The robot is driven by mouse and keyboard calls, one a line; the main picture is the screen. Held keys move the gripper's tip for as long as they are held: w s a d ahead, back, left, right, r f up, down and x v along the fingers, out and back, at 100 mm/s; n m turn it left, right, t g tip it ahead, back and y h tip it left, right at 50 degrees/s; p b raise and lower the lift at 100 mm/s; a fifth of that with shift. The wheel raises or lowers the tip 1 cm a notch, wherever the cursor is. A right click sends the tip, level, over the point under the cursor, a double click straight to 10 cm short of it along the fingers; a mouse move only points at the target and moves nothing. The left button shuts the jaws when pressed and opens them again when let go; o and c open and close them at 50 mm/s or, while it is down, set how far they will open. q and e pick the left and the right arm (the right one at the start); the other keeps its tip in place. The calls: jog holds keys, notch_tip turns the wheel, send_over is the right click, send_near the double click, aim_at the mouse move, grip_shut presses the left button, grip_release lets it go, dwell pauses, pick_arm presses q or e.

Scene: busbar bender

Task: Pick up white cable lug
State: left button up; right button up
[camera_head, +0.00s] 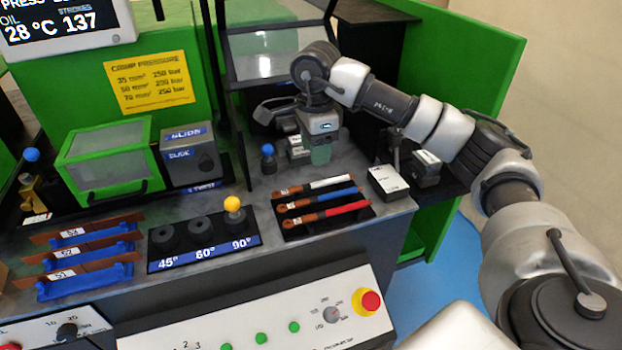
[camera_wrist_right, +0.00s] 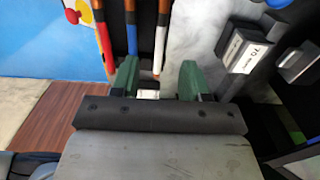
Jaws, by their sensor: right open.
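The white cable lug (camera_head: 328,184), a white sleeve with a copper-coloured end, lies in the back row of a black tray (camera_head: 330,222). A blue lug (camera_head: 325,200) and a red lug (camera_head: 345,211) lie in front of it. My right gripper (camera_head: 319,152) is open, pointing down above the bench behind the tray. In the right wrist view the white lug (camera_wrist_right: 161,38) runs towards the gap between the open green fingers (camera_wrist_right: 157,80). It appears beyond the fingertips, not held. My left gripper is out of view.
A small blue-topped bottle (camera_head: 268,158) and labelled blocks (camera_head: 298,147) stand near my right gripper. The die rack with a yellow-knobbed pin (camera_head: 233,206) is left of the tray. Green panels enclose the bench.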

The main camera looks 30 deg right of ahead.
aim_at(315, 182)
notch_tip(315, 182, down, 3)
jog(key=shift+s+r, duration=0.1)
jog(key=shift+r, duration=0.05)
jog(key=shift+f, duration=0.65)
jog(key=f, duration=0.4)
jog(key=shift+w+f, duration=0.2)
jog(key=shift+f, duration=0.1)
grip_shut()
